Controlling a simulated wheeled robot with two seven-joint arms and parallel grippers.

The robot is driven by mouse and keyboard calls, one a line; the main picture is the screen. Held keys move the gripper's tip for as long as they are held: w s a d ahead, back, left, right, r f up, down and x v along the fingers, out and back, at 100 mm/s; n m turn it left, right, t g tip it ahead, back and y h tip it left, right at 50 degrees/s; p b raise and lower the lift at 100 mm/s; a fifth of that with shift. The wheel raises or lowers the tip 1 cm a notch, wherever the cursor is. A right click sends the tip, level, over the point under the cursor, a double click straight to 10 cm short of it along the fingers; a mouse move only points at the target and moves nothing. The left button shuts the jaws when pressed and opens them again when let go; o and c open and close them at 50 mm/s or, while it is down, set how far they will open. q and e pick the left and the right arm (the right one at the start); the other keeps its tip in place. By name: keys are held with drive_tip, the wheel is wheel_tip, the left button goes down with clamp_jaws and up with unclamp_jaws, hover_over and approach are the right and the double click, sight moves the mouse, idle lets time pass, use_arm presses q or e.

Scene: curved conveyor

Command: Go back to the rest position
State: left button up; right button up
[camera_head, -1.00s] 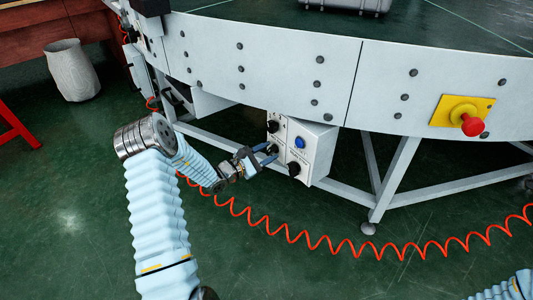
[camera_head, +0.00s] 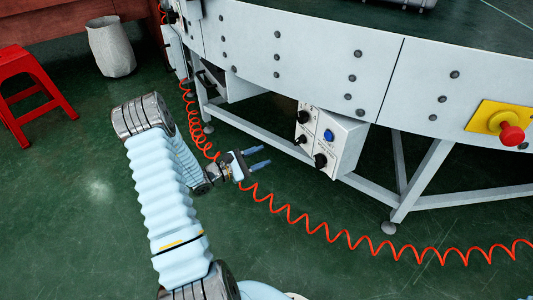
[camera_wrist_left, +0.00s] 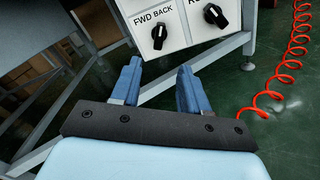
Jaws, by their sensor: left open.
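My left gripper (camera_head: 258,162) is open and empty, held in the air to the left of the control box (camera_head: 331,142) and apart from it. In the left wrist view its two blue fingers (camera_wrist_left: 157,85) stand apart with nothing between them. The control box is white with black knobs and a blue button, mounted under the conveyor (camera_head: 300,62). The wrist view shows two of its knobs (camera_wrist_left: 215,15) beyond the fingertips, one labelled FWD BACK. My right gripper is not in view.
A red coiled cable (camera_head: 345,241) runs behind my left gripper and across the green floor. A red emergency button (camera_head: 511,135) on a yellow plate is on the conveyor side. A red stool (camera_head: 30,90) and a pale bin (camera_head: 111,46) stand at the left. The front floor is mostly clear.

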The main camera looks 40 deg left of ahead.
use_arm(q)
drive_tip(key=shift+d, duration=0.1)
idle(0.4)
drive_tip(key=s+d+f+m+g+h+p, duration=0.1)
drive_tip(key=s+d+f+m+g+p, duration=0.2)
drive_tip(key=d, duration=0.4)
drive_tip(key=s+d+f+m+g+h, duration=0.1)
drive_tip(key=s+d+m+g+h, duration=0.15)
drive_tip(key=d+g, duration=0.45)
drive_tip(key=s+d+f+m+g+h+p, duration=0.1)
drive_tip(key=s+d+f+m+g+p, duration=0.2)
drive_tip(key=d, duration=0.5)
drive_tip(key=s+d+f+m+g+y+p, duration=0.2)
drive_tip(key=s+d+m+g+y+p, duration=0.25)
drive_tip(key=s+m+y, duration=0.4)
drive_tip(key=d+m, duration=0.1)
drive_tip(key=m, duration=0.1)
drive_tip(key=d+r+m+t+h, duration=0.1)
drive_tip(key=d+m, duration=0.2)
drive_tip(key=m, duration=0.1)
drive_tip(key=shift+d+r+m+t+p, duration=0.3)
drive_tip(key=shift+d+r+t+p, duration=0.05)
drive_tip(key=shift+d+p, duration=0.05)
